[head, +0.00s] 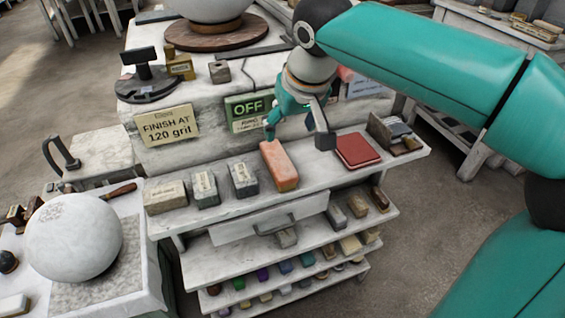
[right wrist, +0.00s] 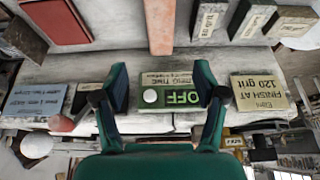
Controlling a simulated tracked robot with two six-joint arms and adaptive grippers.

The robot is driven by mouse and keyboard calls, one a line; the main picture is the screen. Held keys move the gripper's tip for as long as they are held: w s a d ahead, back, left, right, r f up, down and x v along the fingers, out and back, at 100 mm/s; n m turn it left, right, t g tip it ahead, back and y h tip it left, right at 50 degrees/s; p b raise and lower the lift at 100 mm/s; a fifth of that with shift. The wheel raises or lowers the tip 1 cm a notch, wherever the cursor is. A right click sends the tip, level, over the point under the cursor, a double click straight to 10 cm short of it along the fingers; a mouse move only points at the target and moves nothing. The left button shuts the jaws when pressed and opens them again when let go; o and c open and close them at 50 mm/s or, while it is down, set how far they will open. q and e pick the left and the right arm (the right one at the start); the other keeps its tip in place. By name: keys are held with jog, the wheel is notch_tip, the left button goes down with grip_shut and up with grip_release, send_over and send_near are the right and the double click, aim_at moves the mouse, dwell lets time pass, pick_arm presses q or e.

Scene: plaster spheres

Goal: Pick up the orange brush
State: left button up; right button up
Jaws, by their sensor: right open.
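The orange brush (head: 279,166) looks like an orange-pink block and lies lengthwise on the white upper shelf, at the middle of the head view. Its bristles cannot be made out. In the right wrist view part of the orange brush (right wrist: 160,27) shows at the top edge, cut off by the frame. My right gripper (head: 298,133) is open and empty, with its fingers apart, just behind and above the brush's far end in the head view. It does not touch the brush as far as I can see. It also shows in the right wrist view (right wrist: 161,84). My left gripper is not in view.
Grey labelled blocks (head: 205,189) stand left of the brush; a red book-like pad (head: 357,150) lies right. Behind are a green OFF sign (head: 247,107) and a "FINISH AT 120 grit" sign (head: 168,126). A white sphere (head: 73,237) sits on the left table.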

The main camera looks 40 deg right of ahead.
aim_at(279, 159)
jog(key=x, duration=1.1)
jog(key=shift+d+b, duration=0.1)
jog(key=shift+b, duration=0.25)
jog(key=shift+w+x, duration=0.2)
jog(key=shift+x, duration=2.75)
jog(key=shift+r, duration=0.1)
jog(key=c, duration=1.3)
